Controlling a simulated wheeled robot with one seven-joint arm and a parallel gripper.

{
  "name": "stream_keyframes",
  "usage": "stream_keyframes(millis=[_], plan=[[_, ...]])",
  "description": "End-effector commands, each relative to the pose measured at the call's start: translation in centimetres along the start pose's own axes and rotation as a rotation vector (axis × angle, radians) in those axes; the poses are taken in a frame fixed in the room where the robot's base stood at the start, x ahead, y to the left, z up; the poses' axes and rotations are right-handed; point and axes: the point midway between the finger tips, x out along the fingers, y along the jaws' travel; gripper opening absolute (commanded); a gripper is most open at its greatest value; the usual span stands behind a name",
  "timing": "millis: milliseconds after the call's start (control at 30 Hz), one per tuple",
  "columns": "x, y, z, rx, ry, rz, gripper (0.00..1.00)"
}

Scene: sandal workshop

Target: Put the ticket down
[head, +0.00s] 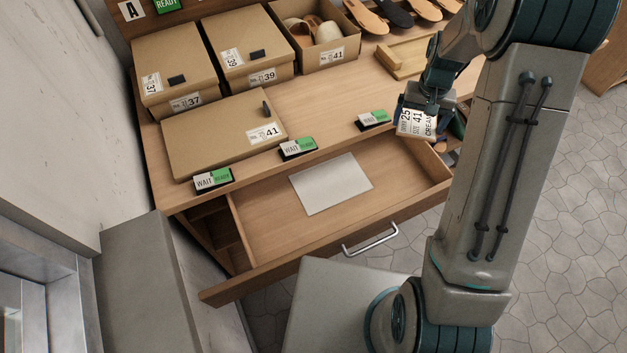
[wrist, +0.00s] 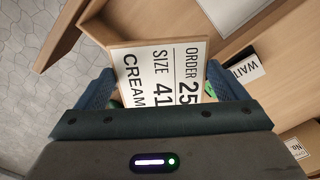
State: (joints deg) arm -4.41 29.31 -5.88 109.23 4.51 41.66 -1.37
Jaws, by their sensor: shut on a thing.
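The ticket (head: 416,123) is a white card in a tan frame, printed ORDER 25, SIZE 41, CREAM. My gripper (head: 424,103) is shut on it and holds it near the right end of the bench front, by the open drawer's back right corner. In the wrist view the ticket (wrist: 160,68) sits between the two blue fingers of my gripper (wrist: 160,95), its printed face showing. Its lower edge is hidden behind my gripper. I cannot tell whether it touches anything below.
The open drawer (head: 270,243) holds a white sheet (head: 330,184). Three WAIT/READY signs, one of them the right sign (head: 373,120), line the bench edge. A lid (head: 215,138) marked 41 lies behind them. Boxes marked 37 (head: 175,62), 39 (head: 248,45) and 41 (head: 318,55) stand farther back.

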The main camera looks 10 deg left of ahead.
Motion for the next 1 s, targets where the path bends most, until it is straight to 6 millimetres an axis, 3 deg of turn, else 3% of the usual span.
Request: stream_keyframes(millis=[33, 200, 1000], plan=[[1.3, -0.1, 0.0, 0.022, 0.001, -0.001, 0.69], [3.2, -0.6, 0.1, 0.138, 0.003, -0.006, 0.69], [9.6, -2.3, 2.5, 0.685, 0.000, -0.007, 0.69]])
